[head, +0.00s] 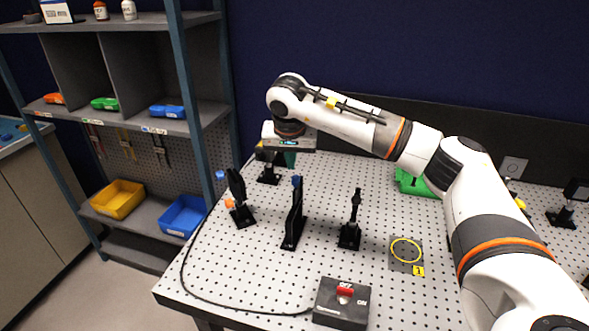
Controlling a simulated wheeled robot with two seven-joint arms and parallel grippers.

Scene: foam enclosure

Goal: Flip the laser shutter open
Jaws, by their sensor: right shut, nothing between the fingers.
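Several black mounts stand on the perforated optical table. The left one (241,203) has a tilted dark plate and an orange part at its base. The middle one (293,218) is a tall upright with a small blue top. A slimmer post (351,222) stands to its right. No label marks which is the laser shutter, and I cannot tell its position. My right gripper (288,159) is above and behind the middle mount, apart from it. Its fingers are small here and partly hidden by the wrist; it appears shut and empty. My left gripper is out of view.
A black box (329,312) with a red switch, marked OFF and ON, sits at the table's front, with a cable running left. A yellow ring (406,251) lies on a grey plate. A green object (412,186) is behind my right arm. Shelves with bins (118,199) stand left.

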